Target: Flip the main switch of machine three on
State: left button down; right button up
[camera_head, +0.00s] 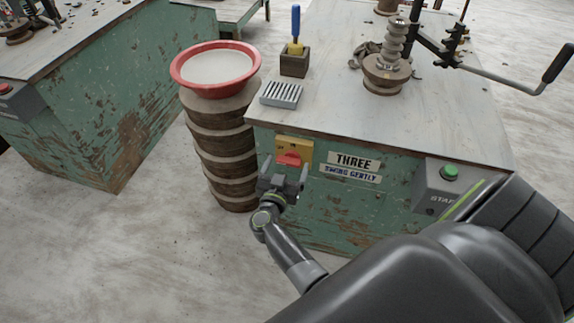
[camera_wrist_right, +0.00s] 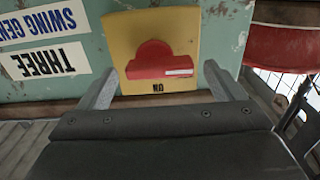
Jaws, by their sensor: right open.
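Machine three (camera_head: 400,180) is a worn green cabinet with a grey top and a label (camera_head: 352,162) reading THREE. Its main switch, a red knob (camera_head: 288,160) on a yellow plate (camera_head: 306,152), is on the front at the upper left. In the right wrist view, which is upside down, the knob (camera_wrist_right: 160,62) lies crosswise, its white mark toward the right, and ON reads beside it on the plate (camera_wrist_right: 180,22). My right gripper (camera_head: 285,168) is open in front of the switch, fingers either side of the knob (camera_wrist_right: 160,75). Contact is not clear. My left gripper is out of view.
A stack of brown round pieces with a red-rimmed basin (camera_head: 215,65) stands close left of the switch. A grey START box (camera_head: 447,188) with a green button is to the right. Tools and a spindle (camera_head: 388,70) stand on top. Another green machine (camera_head: 130,100) is at left.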

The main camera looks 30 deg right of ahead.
jog(key=c, duration=0.4)
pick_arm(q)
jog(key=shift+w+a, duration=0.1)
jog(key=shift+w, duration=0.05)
pick_arm(e)
jog(key=c, duration=0.6)
